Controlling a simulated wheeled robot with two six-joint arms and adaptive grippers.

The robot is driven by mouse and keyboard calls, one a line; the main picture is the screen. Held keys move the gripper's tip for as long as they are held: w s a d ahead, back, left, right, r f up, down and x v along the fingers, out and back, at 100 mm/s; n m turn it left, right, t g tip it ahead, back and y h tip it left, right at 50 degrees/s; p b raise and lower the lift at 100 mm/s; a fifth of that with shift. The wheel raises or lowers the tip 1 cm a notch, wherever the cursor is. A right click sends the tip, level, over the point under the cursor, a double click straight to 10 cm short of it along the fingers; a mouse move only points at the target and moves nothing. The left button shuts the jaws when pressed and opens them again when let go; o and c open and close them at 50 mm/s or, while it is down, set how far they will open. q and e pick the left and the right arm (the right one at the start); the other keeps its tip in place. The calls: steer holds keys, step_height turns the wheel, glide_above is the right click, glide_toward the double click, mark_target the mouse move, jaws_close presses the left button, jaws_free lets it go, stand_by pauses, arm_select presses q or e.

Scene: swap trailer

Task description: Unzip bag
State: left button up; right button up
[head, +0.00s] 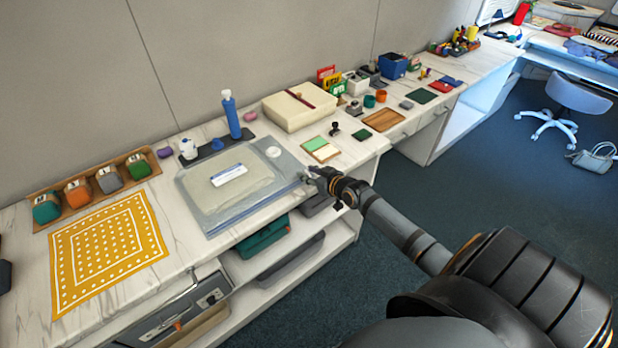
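A clear, flat bag (203,221) lies on the marble-topped counter, with a pale folded item bearing a white label (229,173) inside it. A round white piece (273,152) shows near its far right part. My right gripper (311,178) is at the bag's right edge, near its corner. The fingertips are small and dark here. I cannot tell whether they are closed or whether they touch the bag or hold a zip pull. The zip slider is not clearly visible. My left gripper is not in view.
A yellow dotted cloth (108,250) and a tray of colored rolls (92,188) lie left of the bag. A blue bottle (231,116) stands behind it. A cream box (299,105) and green-and-cream pad (321,149) lie to the right. Shelves with bins sit below the counter edge.

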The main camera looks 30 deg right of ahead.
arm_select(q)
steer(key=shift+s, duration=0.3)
arm_select(e)
jaws_close()
